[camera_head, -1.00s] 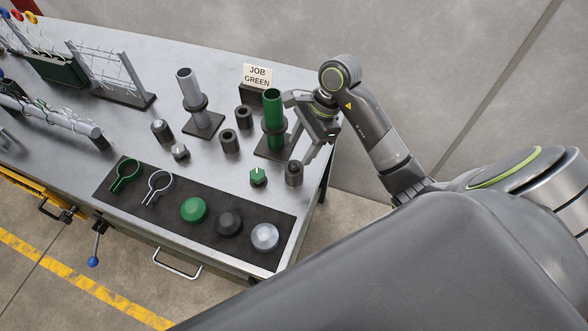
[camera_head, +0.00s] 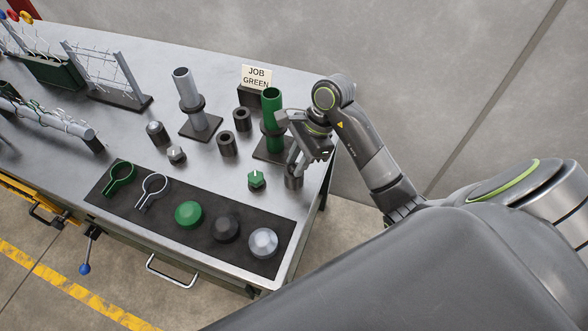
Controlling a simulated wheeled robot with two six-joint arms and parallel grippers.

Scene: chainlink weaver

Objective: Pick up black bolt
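A dark upright cylinder (camera_head: 293,182), which looks like the black bolt, stands near the right edge of the workbench. My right gripper (camera_head: 297,166) is down at its top, and the fingers hide its upper part. I cannot tell whether the fingers touch it or how far apart they are. Another bolt-like piece with a dark body and lighter top (camera_head: 156,133) stands farther left. My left gripper is not in view.
A green post (camera_head: 271,108) on a dark base stands close behind my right gripper. A green nut (camera_head: 257,179) is to its left. Two dark sleeves (camera_head: 227,143) and a grey post (camera_head: 187,92) stand farther left. A dark mat (camera_head: 262,219) with clamps and caps lies in front.

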